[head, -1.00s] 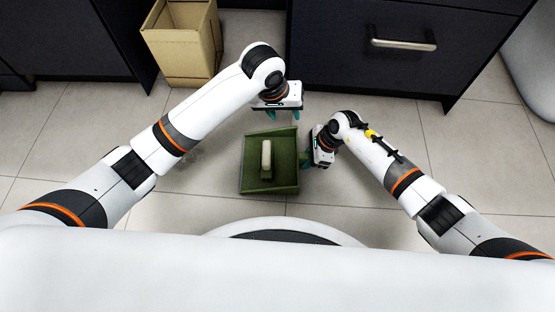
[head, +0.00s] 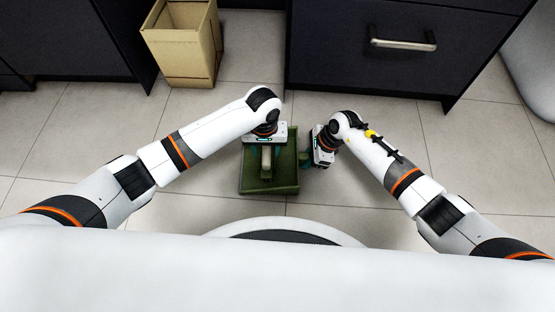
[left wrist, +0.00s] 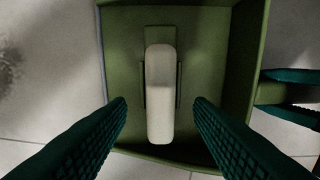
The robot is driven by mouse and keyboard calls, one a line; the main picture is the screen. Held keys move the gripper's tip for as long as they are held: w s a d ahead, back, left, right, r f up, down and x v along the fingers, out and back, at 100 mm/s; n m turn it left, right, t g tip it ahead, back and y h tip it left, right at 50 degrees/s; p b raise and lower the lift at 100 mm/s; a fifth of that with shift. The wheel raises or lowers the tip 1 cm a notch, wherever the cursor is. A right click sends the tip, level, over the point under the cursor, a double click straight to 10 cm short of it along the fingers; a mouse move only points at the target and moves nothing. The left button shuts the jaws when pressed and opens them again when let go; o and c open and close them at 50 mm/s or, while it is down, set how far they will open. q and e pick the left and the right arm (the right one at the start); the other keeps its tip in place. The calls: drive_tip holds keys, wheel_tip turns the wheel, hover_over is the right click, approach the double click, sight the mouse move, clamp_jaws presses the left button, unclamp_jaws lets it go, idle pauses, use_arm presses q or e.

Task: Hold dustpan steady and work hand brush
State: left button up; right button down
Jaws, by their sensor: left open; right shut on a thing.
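A green dustpan (head: 285,188) lies on the floor in front of me. The hand brush (head: 266,161) lies in it, its pale handle (left wrist: 160,85) upward. My left gripper (head: 267,148) is over the far part of the dustpan and hides some of it and the brush. In the left wrist view its open fingers (left wrist: 160,106) are on either side of the brush handle, with a gap on each side. My right gripper (head: 307,160) is shut on the dustpan's handle, at its right side; the handle (left wrist: 275,93) shows between teal fingers in the left wrist view.
An open cardboard box (head: 187,50) stands at the back left beside a dark cabinet (head: 85,40). A dark drawer unit (head: 370,65) with a metal handle stands at the back right. The tiled floor around the dustpan is clear.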

sight(266, 154)
use_arm(q)
drive_tip(key=shift+f, duration=1.75)
drive_tip(key=c, duration=1)
drive_tip(key=shift+r, duration=1.65)
drive_tip(key=shift+r, duration=0.1)
drive_tip(key=shift+r, duration=2.4)
use_arm(e)
drive_tip(key=c, duration=1.1)
unclamp_jaws()
drive_tip(key=shift+c, duration=0.2)
